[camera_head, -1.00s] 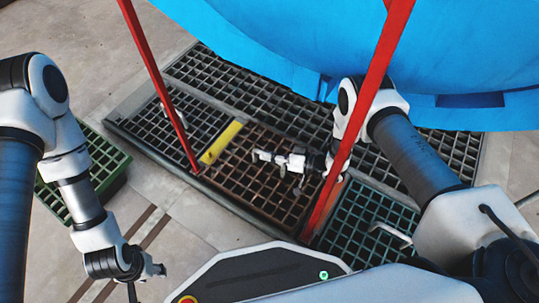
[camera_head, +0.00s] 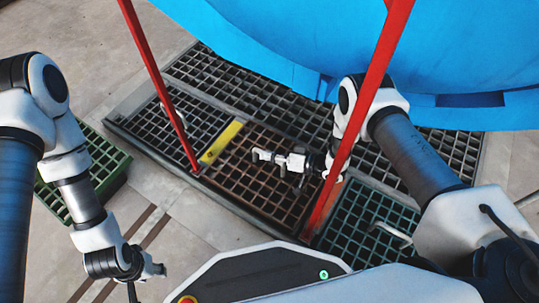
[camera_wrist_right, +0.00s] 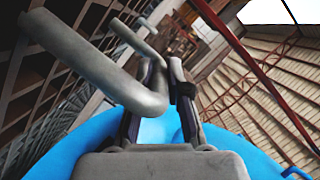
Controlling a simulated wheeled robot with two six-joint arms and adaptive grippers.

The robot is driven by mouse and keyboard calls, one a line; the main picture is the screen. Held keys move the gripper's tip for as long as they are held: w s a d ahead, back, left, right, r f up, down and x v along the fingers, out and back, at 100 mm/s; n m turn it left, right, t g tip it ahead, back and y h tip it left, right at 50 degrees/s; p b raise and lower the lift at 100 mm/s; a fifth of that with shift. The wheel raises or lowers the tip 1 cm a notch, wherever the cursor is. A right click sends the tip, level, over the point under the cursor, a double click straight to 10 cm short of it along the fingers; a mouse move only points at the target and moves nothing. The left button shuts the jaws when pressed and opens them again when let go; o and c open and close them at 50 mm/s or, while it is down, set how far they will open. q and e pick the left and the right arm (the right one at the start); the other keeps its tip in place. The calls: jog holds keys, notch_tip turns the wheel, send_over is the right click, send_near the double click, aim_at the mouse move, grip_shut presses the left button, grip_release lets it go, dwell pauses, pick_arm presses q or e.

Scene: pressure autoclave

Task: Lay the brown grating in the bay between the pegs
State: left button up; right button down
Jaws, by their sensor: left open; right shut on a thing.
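The brown grating (camera_head: 240,187) lies low in the floor frame, right of a yellow bar (camera_head: 221,142). It appears level; whether it rests fully down cannot be told. My right gripper (camera_head: 271,164) is over it, pointing left, shut on its grey bent handle, which crosses between the fingers in the right wrist view (camera_wrist_right: 85,55). My left gripper (camera_head: 148,281) is open and empty over the bare floor at lower left, away from the gratings. I cannot make out the pegs; the grating and arm may hide them.
A dark grating (camera_head: 160,128) lies left of the yellow bar. A teal grating (camera_head: 350,235) with a pale handle lies to the right. Red posts (camera_head: 360,122) rise on both sides. The blue vessel (camera_head: 330,35) stands behind. A green grating (camera_head: 105,165) sits at left.

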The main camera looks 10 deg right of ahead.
aim_at(270, 168)
jog(key=shift+f+b, duration=1.8)
jog(key=shift+f, duration=0.15)
dwell(0.7)
jog(key=c, duration=1.1)
grip_release()
jog(key=shift+r, duration=0.1)
jog(key=shift+o, duration=0.2)
jog(key=v, duration=1.2)
